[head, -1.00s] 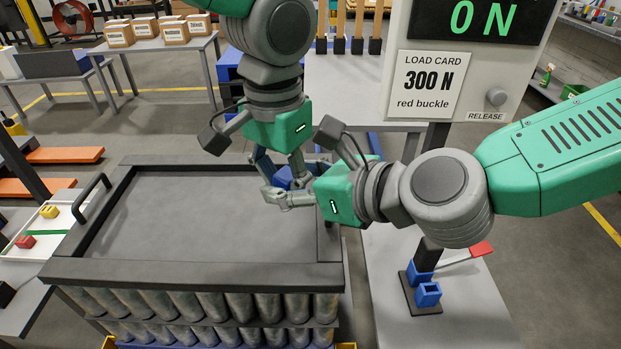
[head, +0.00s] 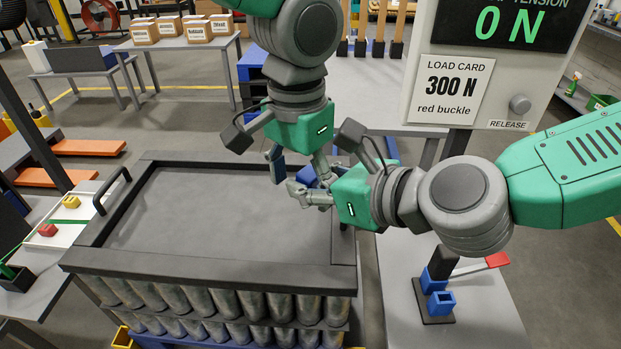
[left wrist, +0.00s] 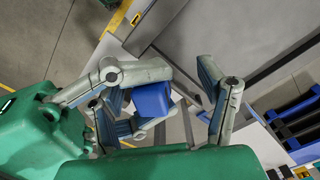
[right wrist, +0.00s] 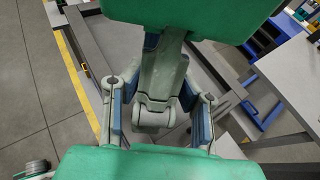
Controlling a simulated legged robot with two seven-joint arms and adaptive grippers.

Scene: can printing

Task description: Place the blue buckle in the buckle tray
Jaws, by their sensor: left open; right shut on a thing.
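The blue buckle (head: 307,176) is held above the right end of the crate of cans, partly covered by fingers in the head view. It shows as a blue block in the left wrist view (left wrist: 152,100). My right gripper (head: 312,188) is shut on it. My left gripper (head: 300,178) comes down from above, open, with its fingers spread around the buckle and the right gripper's fingers. In the right wrist view the left gripper's finger hides the buckle. The white tray (head: 62,240) at far left, likely the buckle tray, holds a yellow buckle (head: 71,202) and a red buckle (head: 47,230).
The dark-rimmed crate (head: 210,280) fills the middle, with a black handle (head: 112,190) near the tray. A stand with blue pieces (head: 441,304) and a red-tipped lever (head: 497,260) is at right. The tension display reads 0 N; the load card (head: 452,88) says 300 N, red buckle.

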